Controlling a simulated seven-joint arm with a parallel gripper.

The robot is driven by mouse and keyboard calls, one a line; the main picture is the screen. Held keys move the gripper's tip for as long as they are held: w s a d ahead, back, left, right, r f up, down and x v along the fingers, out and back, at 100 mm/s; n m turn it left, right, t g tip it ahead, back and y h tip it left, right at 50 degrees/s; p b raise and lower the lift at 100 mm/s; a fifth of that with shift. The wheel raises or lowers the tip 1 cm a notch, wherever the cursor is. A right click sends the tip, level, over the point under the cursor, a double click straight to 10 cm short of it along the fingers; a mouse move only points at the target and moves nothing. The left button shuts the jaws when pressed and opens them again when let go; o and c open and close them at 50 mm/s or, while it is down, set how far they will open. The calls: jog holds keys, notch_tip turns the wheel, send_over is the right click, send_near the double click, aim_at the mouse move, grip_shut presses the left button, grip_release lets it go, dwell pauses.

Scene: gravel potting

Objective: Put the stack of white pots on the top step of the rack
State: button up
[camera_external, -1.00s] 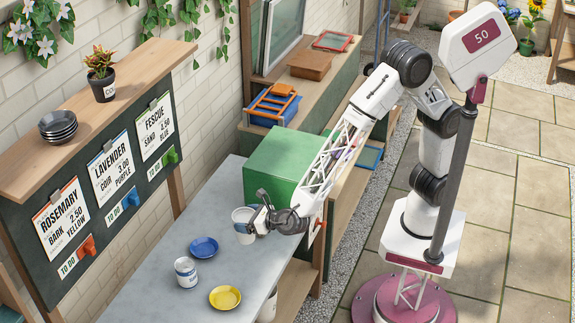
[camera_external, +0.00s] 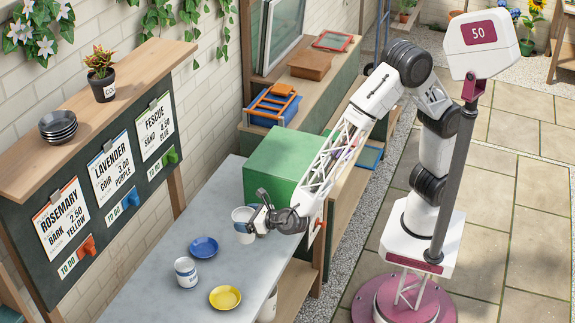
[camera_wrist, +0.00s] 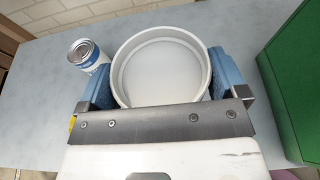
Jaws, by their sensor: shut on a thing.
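A white pot stack (camera_external: 241,217) is at my gripper on the grey table, beside the green box; its upper rim shows, and I cannot tell how many pots are in it. In the wrist view the white pot stack (camera_wrist: 162,68) sits between the two blue fingers of my gripper (camera_wrist: 158,88), which are shut on it. My gripper (camera_external: 262,212) is low over the table in the external view. I cannot tell whether the stack touches the table. No stepped rack is clearly made out in these frames.
A blue saucer (camera_external: 203,247), a yellow saucer (camera_external: 225,297) and a white-and-blue can (camera_external: 186,271) are on the table (camera_external: 150,290). The can also shows in the wrist view (camera_wrist: 84,56). A green box (camera_external: 280,165) stands right behind the gripper. A sign board with a shelf (camera_external: 120,85) is at left.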

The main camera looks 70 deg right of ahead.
jog(key=w+d+r+m+g+h, duration=0.1)
jog(key=w+d+r+m+h, duration=0.2)
jog(key=w+d, duration=0.8)
jog(key=w+d+r+m+h, duration=0.25)
jog(key=w+d+r, duration=0.5)
jog(key=d, duration=0.65)
jog(key=w+d+r+m+g+h, duration=0.1)
jog(key=w+d+r+h, duration=0.15)
jog(key=d, duration=0.75)
jog(key=w+d+r+m+g+h, duration=0.1)
jog(key=w+d, duration=0.2)
jog(key=d, duration=0.6)
jog(key=w+d+r+m+g+h, duration=0.1)
jog(key=w+d+r, duration=0.15)
jog(key=d, duration=0.75)
jog(key=s+d+r+m+g+h, duration=0.1)
jog(key=s+d+m+g, duration=0.1)
jog(key=d, duration=1.3)
jog(key=s+d+r+m+g+h, duration=0.1)
jog(key=s+d+h, duration=0.15)
jog(key=d, duration=1.15)
jog(key=s+d+f+y, duration=0.1)
jog(key=s+d+f, duration=1)
jog(key=d+f, duration=0.1)
jog(key=shift+s+f, duration=0.2)
jog(key=shift+f, duration=0.4)
